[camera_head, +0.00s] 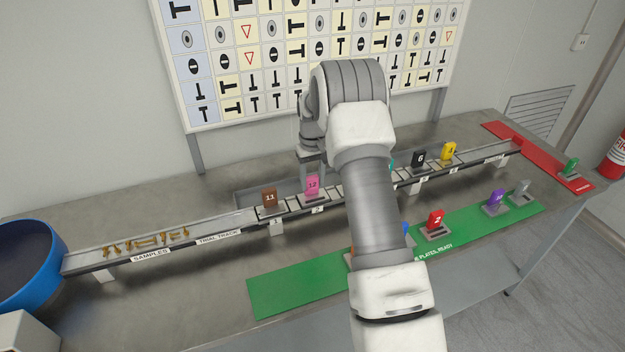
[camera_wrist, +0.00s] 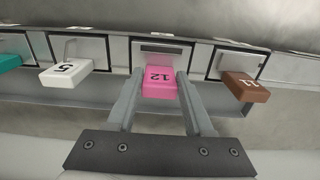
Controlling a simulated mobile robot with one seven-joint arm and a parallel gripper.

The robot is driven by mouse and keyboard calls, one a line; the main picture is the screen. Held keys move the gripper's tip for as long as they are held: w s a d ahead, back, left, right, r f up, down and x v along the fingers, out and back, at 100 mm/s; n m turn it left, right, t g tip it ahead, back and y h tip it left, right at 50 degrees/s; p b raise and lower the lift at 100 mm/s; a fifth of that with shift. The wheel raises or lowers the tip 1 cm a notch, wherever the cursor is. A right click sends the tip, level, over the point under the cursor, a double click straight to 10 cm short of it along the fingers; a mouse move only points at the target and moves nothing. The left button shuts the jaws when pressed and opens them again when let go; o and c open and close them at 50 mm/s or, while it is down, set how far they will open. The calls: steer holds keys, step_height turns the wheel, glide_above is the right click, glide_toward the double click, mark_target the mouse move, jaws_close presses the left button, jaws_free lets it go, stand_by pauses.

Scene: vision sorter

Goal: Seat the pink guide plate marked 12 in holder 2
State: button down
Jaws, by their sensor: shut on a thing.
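The pink guide plate marked 12 (camera_head: 312,185) stands upright at the position labelled 2 on the track. In the wrist view the pink plate (camera_wrist: 160,82) sits between my fingers, in front of a holder (camera_wrist: 160,52) with a dark slot showing above the plate. My gripper (camera_wrist: 160,95) is shut on it. In the head view my gripper (camera_head: 311,168) is at the plate, partly hidden behind it and the arm. I cannot tell whether the plate is fully down in the holder.
A brown plate marked 11 (camera_head: 269,198) stands left of the pink one, in position 1. In the wrist view a white plate marked 5 (camera_wrist: 66,73) and a teal plate (camera_wrist: 10,62) are on the other side. A green mat (camera_head: 290,291) with several plates lies in front. A blue bowl (camera_head: 48,291) is far left.

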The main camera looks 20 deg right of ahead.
steer(key=shift+f, duration=0.2)
stand_by(0.3)
steer(key=shift+c, duration=1)
jaws_free()
steer(key=shift+o, duration=1)
step_height(320, 180, up, 8)
steer(key=p, duration=0.4)
